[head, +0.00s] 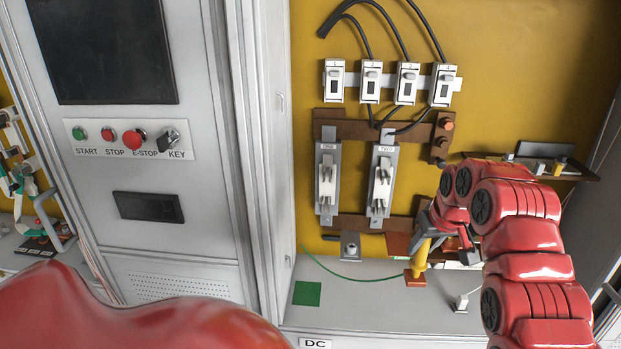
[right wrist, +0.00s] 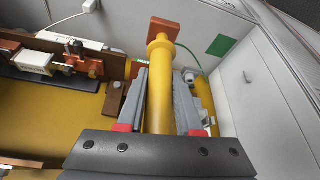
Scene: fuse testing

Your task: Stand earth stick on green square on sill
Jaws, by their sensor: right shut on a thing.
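The earth stick (head: 420,255) is a yellow rod with a collar and an orange-brown end block. My right gripper (head: 434,232) is shut on it. In the head view the stick is nearly upright, block down, close to the sill (head: 360,310); I cannot tell whether it touches. The right wrist view shows the rod (right wrist: 158,85) between both fingers (right wrist: 160,88), with the block beyond the fingertips. The green square (head: 307,294) lies flat and bare on the sill, left of the stick. It also shows in the right wrist view (right wrist: 221,45). My left gripper is out of view.
A thin green wire (head: 345,276) runs along the back of the sill to the stick's end. A white cabinet (head: 200,255) rises left of the square. Two fuse holders (head: 327,185) (head: 382,185) stand on the yellow panel behind. A small white part (head: 461,303) sits at the right.

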